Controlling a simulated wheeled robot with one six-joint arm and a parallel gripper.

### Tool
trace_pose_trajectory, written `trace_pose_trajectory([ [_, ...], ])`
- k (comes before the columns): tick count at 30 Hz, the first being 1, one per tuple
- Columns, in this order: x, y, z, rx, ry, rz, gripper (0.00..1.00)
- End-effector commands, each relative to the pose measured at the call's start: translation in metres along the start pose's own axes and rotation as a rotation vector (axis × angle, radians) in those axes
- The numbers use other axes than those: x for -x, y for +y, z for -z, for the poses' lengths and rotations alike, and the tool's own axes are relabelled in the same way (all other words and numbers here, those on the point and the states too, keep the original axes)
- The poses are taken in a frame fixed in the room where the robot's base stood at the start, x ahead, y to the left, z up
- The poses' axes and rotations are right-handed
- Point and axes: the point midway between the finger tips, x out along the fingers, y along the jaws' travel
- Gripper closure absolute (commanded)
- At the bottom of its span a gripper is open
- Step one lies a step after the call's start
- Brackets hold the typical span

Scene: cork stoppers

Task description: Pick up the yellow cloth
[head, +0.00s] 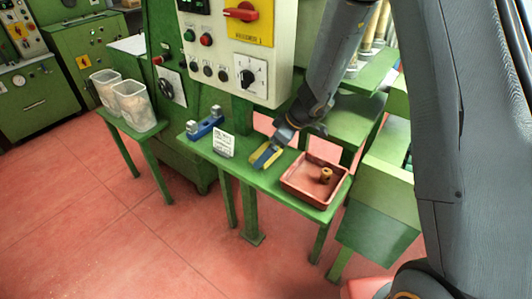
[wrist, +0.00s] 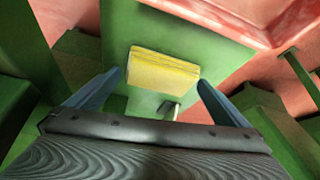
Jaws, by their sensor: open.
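The yellow cloth (wrist: 162,70) lies folded flat on the green shelf (wrist: 215,48), ahead of and between my fingers in the wrist view. In the head view the cloth (head: 262,158) shows partly beside my gripper (head: 271,153), which covers some of it. My gripper (wrist: 160,92) is open, with its blue fingers spread wider than the cloth. Nothing is between the fingertips but the view of the cloth and shelf. I cannot tell the exact height of the fingertips above the cloth.
A red tray (head: 300,194) with a cork-coloured piece (head: 326,175) stands right of the cloth. A white card (head: 223,143) and a blue metal device (head: 205,127) stand to its left. The control box (head: 238,50) hangs above. Clear containers (head: 137,107) stand on a separate left shelf.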

Motion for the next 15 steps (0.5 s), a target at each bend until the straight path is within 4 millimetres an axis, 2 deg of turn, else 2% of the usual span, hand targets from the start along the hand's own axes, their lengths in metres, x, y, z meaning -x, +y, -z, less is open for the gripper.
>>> trace_pose_trajectory([
  [8, -0.0014, 0.0003, 0.0002, -0.001, 0.000, -0.001, 0.02],
  [13, -0.0013, 0.0003, 0.0002, 0.000, 0.000, -0.001, 0.30],
  [15, -0.0012, 0.0003, 0.0003, 0.000, 0.000, -0.001, 0.30],
])
